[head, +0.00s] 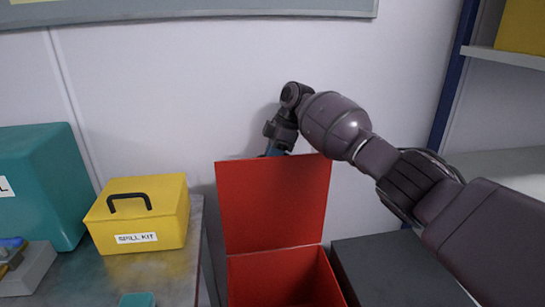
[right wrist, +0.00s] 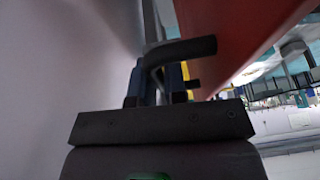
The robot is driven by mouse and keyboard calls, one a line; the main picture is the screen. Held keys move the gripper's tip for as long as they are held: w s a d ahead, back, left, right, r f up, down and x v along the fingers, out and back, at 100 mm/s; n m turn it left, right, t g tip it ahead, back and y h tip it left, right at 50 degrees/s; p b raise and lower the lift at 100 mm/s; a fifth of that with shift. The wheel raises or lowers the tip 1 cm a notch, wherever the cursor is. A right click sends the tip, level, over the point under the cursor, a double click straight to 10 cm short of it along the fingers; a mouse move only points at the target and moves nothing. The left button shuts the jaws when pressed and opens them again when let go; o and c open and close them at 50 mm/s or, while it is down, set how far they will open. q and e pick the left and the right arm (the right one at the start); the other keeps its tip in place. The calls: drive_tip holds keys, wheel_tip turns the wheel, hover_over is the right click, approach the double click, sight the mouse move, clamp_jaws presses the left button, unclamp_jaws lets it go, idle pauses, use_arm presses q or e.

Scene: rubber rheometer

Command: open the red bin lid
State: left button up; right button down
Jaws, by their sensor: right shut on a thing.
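The red bin (head: 282,280) stands low in the middle of the head view. Its red lid (head: 275,205) is raised upright at the back, and the bin's inside shows. My right arm reaches over from the right, and my right gripper (head: 273,151) is behind the lid's top edge, mostly hidden there. In the right wrist view, my right gripper (right wrist: 158,82) is shut on a dark bent lid handle (right wrist: 188,49), beside the red lid (right wrist: 222,35). My left gripper is not in view.
A yellow spill kit box (head: 142,213) and a teal case (head: 40,185) stand on the grey bench (head: 165,280) at left. A dark box (head: 395,270) is right of the bin. The wall (head: 200,90) is close behind the lid.

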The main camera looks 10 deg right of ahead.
drive_tip(key=shift+s+f, duration=0.1)
drive_tip(key=shift+f, duration=0.15)
drive_tip(key=c, duration=1.2)
unclamp_jaws()
drive_tip(key=shift+r, duration=0.1)
drive_tip(key=v, duration=1.1)
